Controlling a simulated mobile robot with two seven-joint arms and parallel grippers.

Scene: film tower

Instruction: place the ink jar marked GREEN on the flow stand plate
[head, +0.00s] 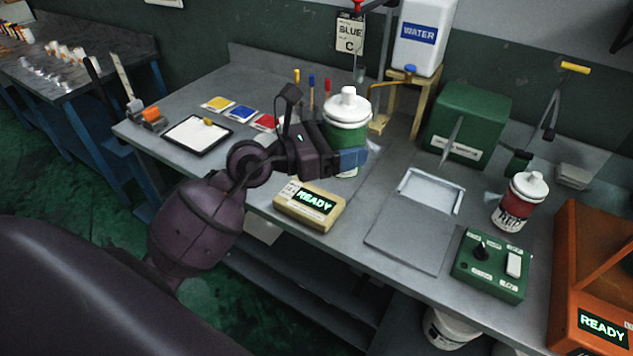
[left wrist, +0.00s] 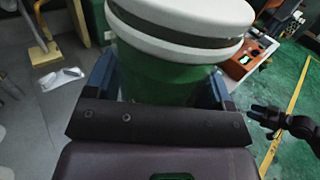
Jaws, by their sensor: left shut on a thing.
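My left gripper (head: 347,160) is shut on a green jar (head: 346,133) with a white knobbed lid. It holds the jar upright above the bench, to the left of the yellow water stand. The same jar fills the top middle of the left wrist view (left wrist: 165,75), between the blue fingers of my left gripper (left wrist: 160,92). No lettering on the jar can be read. I cannot tell for sure which surface is the flow stand plate. My right gripper (left wrist: 265,120) shows small at the right of the left wrist view; its finger opening is unclear.
A "BLUE C" sign (head: 350,33) hangs behind the held jar. The water tank (head: 424,35) stands behind to the right. A red jar (head: 518,203), green control box (head: 492,264) and yellow READY box (head: 310,206) stand on the bench. A flat grey panel (head: 405,240) lies clear.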

